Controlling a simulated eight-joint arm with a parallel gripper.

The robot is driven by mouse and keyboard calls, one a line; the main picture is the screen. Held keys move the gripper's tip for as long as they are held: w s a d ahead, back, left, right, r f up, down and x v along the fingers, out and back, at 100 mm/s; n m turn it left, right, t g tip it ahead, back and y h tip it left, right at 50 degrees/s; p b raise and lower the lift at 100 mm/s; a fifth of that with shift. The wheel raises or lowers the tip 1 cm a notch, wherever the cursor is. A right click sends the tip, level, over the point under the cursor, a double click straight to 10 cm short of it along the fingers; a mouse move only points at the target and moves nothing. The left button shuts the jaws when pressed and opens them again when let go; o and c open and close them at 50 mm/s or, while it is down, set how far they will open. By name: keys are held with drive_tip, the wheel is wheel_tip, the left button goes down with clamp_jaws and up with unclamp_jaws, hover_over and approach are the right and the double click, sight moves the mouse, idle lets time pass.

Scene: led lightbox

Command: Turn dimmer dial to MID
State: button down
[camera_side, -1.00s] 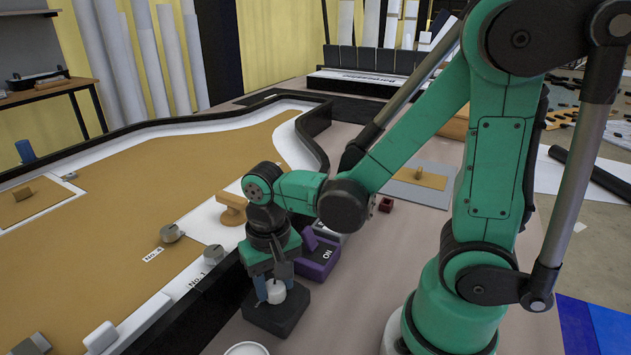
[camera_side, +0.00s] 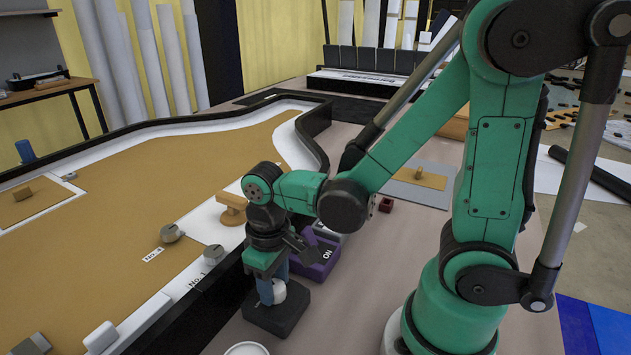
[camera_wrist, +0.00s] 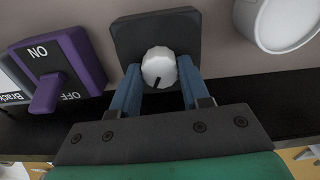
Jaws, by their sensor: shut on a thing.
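The dimmer dial is a white knob (camera_wrist: 159,68) with a dark pointer mark, on a dark square base (camera_wrist: 155,30). In the wrist view the mark points toward my gripper, down and slightly left. In the side view the knob (camera_side: 279,291) sits on the base (camera_side: 284,318), partly hidden by a blue finger. My gripper (camera_wrist: 158,76) is shut on the knob, one blue finger on each side. It also shows in the side view (camera_side: 272,290), pointing down over the base. No MID label is readable.
A purple switch box (camera_side: 318,257) marked ON and OFF stands close behind the dial base. A round white object (camera_wrist: 288,20) lies at the other side. A black-rimmed board (camera_side: 130,230) with small grey knobs and wooden handles is to the left.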

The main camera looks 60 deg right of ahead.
sight(275, 285)
drive_tip(key=n, duration=0.5)
drive_tip(key=shift+n, duration=0.3)
idle(0.4)
drive_tip(key=shift+c, duration=2.1)
unclamp_jaws()
drive_tip(key=shift+r, duration=0.1)
drive_tip(key=shift+r, duration=2.7)
